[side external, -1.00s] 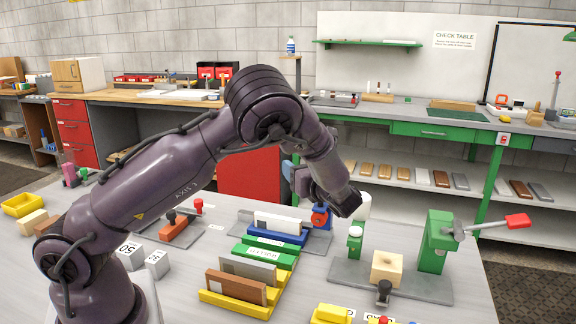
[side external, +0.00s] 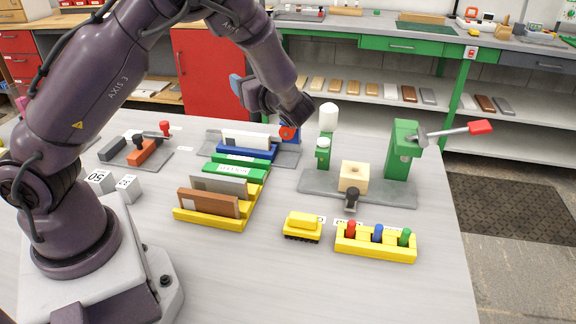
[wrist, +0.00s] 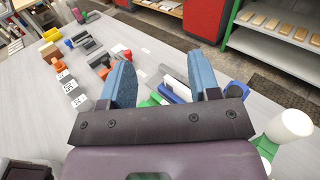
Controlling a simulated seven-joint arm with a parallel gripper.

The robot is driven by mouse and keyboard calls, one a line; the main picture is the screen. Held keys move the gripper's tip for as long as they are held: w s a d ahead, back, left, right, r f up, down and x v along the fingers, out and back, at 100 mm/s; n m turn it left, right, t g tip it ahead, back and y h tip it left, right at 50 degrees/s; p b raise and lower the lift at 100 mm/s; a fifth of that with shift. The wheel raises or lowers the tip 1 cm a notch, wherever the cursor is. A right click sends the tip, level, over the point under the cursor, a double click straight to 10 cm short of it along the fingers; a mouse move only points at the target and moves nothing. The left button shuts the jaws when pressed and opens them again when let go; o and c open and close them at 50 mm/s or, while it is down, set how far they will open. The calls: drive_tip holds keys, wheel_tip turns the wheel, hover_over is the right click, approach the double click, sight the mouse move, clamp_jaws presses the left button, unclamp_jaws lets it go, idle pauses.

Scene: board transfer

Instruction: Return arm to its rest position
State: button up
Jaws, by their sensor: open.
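My gripper (wrist: 163,80) is open and empty in the wrist view, with its two blue fingers spread apart. In the side view the gripper end (side external: 239,88) is raised above the far part of the grey table (side external: 330,285), and one blue finger shows at its left. It is above and behind the racks that hold a white board (side external: 246,139), a grey board (side external: 219,185) and a brown board (side external: 208,203). Nothing is between the fingers in the wrist view.
A green press (side external: 402,150) with a red-handled lever stands right of the racks, with a wooden block (side external: 354,177) on its base. A yellow peg holder (side external: 375,243) is at the front.

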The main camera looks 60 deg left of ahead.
drive_tip(key=s+d+f+n+g+h, duration=0.2)
drive_tip(key=s+d+f+n+h, duration=0.2)
drive_tip(key=s+d+n+h, duration=0.55)
drive_tip(key=s+d+r+n+t+h, duration=0.3)
drive_tip(key=s+r+n+h, duration=0.1)
drive_tip(key=r, duration=0.2)
drive_tip(key=s+d+r+n+t+h, duration=0.3)
drive_tip(key=s+r+t+h, duration=0.1)
drive_tip(key=r, duration=0.2)
drive_tip(key=shift+s+d+r+n+t, duration=0.3)
drive_tip(key=shift+s+d+n, duration=0.05)
drive_tip(key=shift+d, duration=0.05)
